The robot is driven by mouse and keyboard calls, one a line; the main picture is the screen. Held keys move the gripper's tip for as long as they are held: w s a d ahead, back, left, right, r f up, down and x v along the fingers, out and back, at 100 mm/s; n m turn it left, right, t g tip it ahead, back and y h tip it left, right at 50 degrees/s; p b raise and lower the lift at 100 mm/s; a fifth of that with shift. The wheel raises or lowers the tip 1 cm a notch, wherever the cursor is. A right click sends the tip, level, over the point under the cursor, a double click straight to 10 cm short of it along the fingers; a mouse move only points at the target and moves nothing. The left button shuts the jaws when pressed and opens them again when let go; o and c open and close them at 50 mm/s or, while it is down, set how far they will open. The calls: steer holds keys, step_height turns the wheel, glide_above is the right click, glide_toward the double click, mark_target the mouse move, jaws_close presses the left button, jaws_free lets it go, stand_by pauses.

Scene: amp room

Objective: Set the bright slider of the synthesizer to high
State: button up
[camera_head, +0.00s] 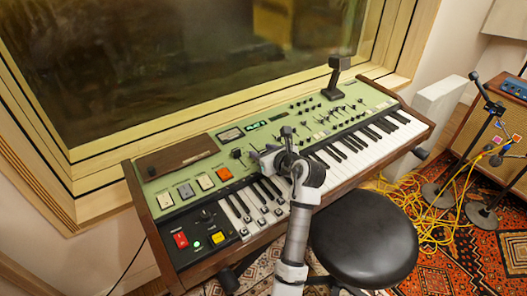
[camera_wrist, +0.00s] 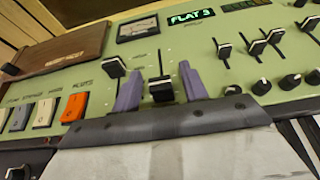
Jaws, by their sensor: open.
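The synthesizer (camera_head: 165,187) is a green-panelled keyboard with wooden ends below the window. My gripper (camera_head: 262,155) is over its panel, just above the left keys. In the wrist view my gripper (camera_wrist: 160,68) is open, with two purple-grey fingers pointing up the panel. A black slider cap (camera_wrist: 161,89) sits between the fingers, with a gap on both sides. Its slot runs upward from the cap, so the cap is near the lower end. Another slider cap (camera_wrist: 114,67) is left of the left finger. The small labels are too blurred to show which slider is bright.
More sliders (camera_wrist: 257,47) and round knobs (camera_wrist: 290,81) lie to the right. A display (camera_wrist: 191,15) reads "FLAT 3". Coloured switches (camera_wrist: 74,107) are at left. A black stool (camera_head: 363,235) stands in front of the keys, and yellow cables (camera_head: 440,222) lie on the floor.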

mark_target(250, 144)
jaws_close()
steer(key=shift+w+a+r, duration=0.15)
steer(key=shift+w+a, duration=0.05)
steer(key=shift+w, duration=0.1)
steer(key=w+a, duration=0.1)
steer(key=w, duration=0.1)
steer(key=w+a+p, duration=0.1)
steer(key=w, duration=0.1)
steer(key=w+a+p, duration=0.1)
steer(key=w+a, duration=0.1)
jaws_free()
steer(key=b+v, duration=0.1)
steer(key=v, duration=1.2)
steer(key=shift+s+d, duration=0.25)
steer(key=shift+s, duration=0.05)
